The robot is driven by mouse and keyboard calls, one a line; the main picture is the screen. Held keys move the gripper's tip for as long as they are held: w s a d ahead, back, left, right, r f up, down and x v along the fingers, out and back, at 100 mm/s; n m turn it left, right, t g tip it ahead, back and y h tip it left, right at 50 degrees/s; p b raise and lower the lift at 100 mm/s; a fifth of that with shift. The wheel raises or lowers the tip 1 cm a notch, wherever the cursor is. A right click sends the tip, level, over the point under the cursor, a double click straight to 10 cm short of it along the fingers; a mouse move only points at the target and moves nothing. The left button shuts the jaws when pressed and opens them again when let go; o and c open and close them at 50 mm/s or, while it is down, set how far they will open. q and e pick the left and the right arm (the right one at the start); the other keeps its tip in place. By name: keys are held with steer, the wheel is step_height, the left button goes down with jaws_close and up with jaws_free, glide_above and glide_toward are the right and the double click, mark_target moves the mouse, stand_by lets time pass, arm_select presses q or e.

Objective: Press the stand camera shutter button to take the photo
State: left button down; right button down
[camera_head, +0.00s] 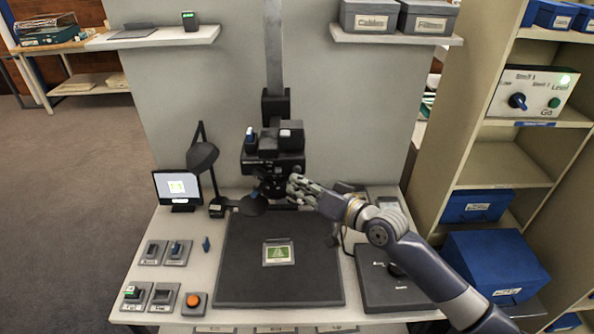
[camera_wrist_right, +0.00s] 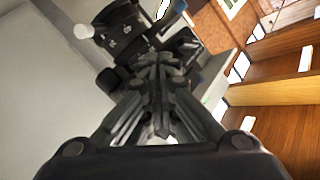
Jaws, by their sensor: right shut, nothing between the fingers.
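The black stand camera (camera_head: 262,162) hangs on a vertical column above the dark copy board (camera_head: 240,280). A pale cap (camera_head: 286,133) sits on top of its right part and a blue knob (camera_head: 250,138) on its left; I cannot tell which is the shutter button. My right gripper (camera_head: 295,188) is shut and empty, just below and right of the camera body. In the right wrist view the shut fingers (camera_wrist_right: 160,62) point toward the camera (camera_wrist_right: 125,38), whose pale cap (camera_wrist_right: 84,31) shows at upper left. Contact with the camera cannot be told.
A green framed slide (camera_head: 278,252) lies on the board. A small monitor (camera_head: 177,188) and a lamp (camera_head: 203,157) stand at left. Several switches and an orange button (camera_head: 193,301) lie at front left. Shelves stand at right.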

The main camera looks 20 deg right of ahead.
steer(key=shift+w, duration=0.1)
steer(key=shift+w+d, duration=0.15)
steer(key=shift+w, duration=0.2)
steer(key=shift+w+d+b, duration=0.1)
steer(key=shift+w+b, duration=0.3)
steer(key=shift+b, duration=0.1)
stand_by(0.5)
steer(key=shift+s+r, duration=0.1)
stand_by(0.4)
steer(key=shift+s+a+p, duration=0.25)
steer(key=shift+s+p, duration=0.45)
steer(key=shift+s, duration=0.05)
